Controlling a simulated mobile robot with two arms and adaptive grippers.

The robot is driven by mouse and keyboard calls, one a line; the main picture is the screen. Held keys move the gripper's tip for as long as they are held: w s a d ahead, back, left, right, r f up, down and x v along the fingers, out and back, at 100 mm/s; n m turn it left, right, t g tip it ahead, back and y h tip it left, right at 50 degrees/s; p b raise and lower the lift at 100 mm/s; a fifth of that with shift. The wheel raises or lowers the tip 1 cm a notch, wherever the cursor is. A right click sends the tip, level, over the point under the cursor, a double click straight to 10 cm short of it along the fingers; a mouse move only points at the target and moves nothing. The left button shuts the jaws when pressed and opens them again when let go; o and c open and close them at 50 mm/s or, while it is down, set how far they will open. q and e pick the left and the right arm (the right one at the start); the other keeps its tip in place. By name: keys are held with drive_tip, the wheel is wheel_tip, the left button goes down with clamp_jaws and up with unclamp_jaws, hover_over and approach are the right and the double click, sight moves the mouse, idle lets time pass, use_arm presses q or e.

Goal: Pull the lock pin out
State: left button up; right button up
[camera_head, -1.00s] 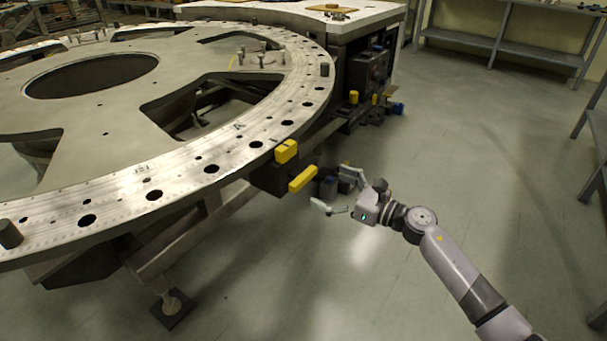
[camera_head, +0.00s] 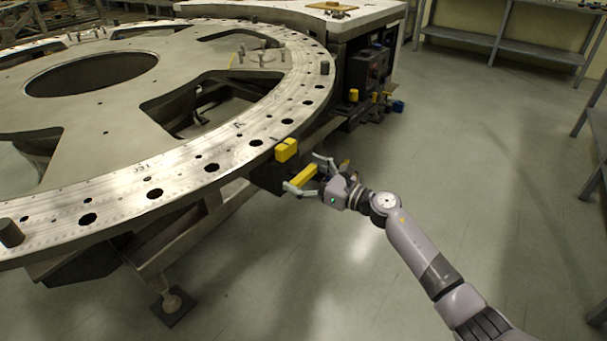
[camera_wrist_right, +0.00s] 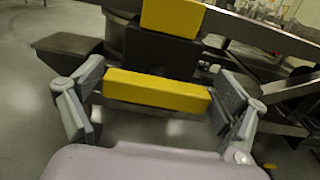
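The lock pin's yellow bar handle (camera_head: 304,176) sticks out from a dark block at the rim of the turret plate (camera_head: 180,180). A second yellow block (camera_head: 286,150) sits just above it at the rim. My right gripper (camera_head: 305,173) is open, with one finger at each end of the bar. In the right wrist view the yellow bar (camera_wrist_right: 157,90) lies crosswise between the fingers, close to both pads; I cannot tell whether they touch it. The pin's shaft is hidden. My left gripper is in neither view.
The dark block (camera_wrist_right: 160,52) is right behind the bar in the wrist view. A machine cabinet (camera_head: 366,68) with yellow and blue parts stands beyond the plate. The floor (camera_head: 470,150) to the right is clear.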

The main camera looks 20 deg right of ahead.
drive_tip(key=c, duration=1.3)
drive_tip(key=v, duration=0.3)
drive_tip(key=shift+s+d, duration=0.2)
drive_tip(key=o, duration=1.3)
drive_tip(key=shift+f, duration=0.1)
drive_tip(key=shift+c, duration=0.2)
drive_tip(key=shift+o, duration=1.3)
drive_tip(key=shift+s+d, duration=0.1)
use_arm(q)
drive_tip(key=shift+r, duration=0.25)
use_arm(e)
drive_tip(key=shift+o, duration=0.5)
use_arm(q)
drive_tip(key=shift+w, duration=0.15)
